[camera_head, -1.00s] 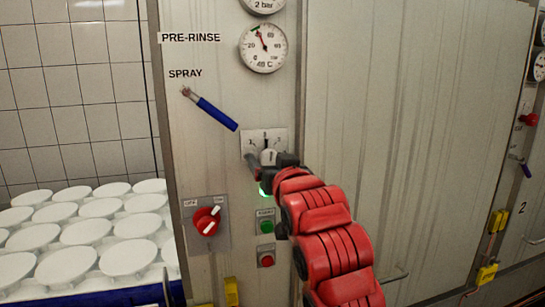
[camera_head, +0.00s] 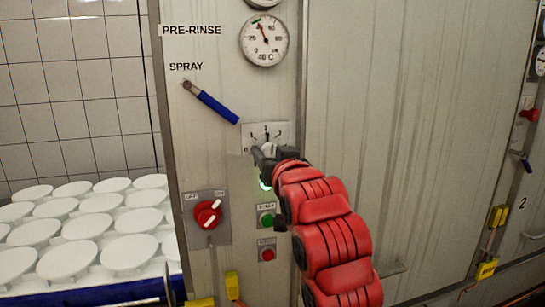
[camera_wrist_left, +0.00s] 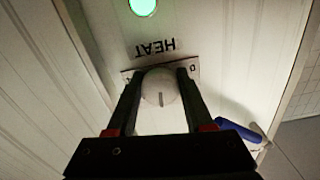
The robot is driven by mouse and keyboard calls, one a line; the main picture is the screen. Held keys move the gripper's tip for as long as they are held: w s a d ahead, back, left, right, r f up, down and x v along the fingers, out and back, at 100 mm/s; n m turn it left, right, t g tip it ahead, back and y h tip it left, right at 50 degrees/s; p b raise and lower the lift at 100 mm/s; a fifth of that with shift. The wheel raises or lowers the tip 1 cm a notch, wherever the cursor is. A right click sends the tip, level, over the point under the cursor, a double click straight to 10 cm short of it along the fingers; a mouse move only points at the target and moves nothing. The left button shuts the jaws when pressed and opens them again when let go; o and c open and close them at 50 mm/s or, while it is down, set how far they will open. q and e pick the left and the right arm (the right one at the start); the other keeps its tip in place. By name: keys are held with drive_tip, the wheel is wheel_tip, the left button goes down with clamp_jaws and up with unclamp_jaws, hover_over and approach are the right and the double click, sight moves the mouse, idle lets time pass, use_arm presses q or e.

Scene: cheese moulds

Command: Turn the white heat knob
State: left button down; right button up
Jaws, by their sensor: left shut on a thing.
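The white heat knob (camera_head: 269,149) sits on a small pale scale plate (camera_head: 280,131) on the metal panel, below the gauges. My left gripper (camera_head: 262,155) is at the knob, partly covering its lower part and the plate's lower edge. In the left wrist view the round knob (camera_wrist_left: 160,88) lies between the two dark fingers of my left gripper (camera_wrist_left: 160,74), which is shut on it from both sides. A dark line on the knob's face runs nearly along the fingers. The word HEAT (camera_wrist_left: 155,48) shows upside down beside the plate. My right gripper is not in view.
A blue-handled spray lever (camera_head: 215,104) is up and left of the knob. Below are a red rotary switch (camera_head: 207,214), a green button (camera_head: 267,220), a red button (camera_head: 267,254) and a lit green lamp (camera_head: 265,184). White moulds (camera_head: 128,253) stand at left.

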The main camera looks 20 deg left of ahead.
use_arm(q)
drive_tip(key=shift+f, duration=0.15)
drive_tip(key=shift+c, duration=1.6)
unclamp_jaws()
drive_tip(key=shift+w+d, duration=0.1)
drive_tip(key=shift+s+d, duration=0.3)
drive_tip(key=shift+s, duration=0.15)
drive_tip(key=b+v, duration=0.3)
drive_tip(key=v, duration=1.3)
drive_tip(key=shift+d, duration=0.1)
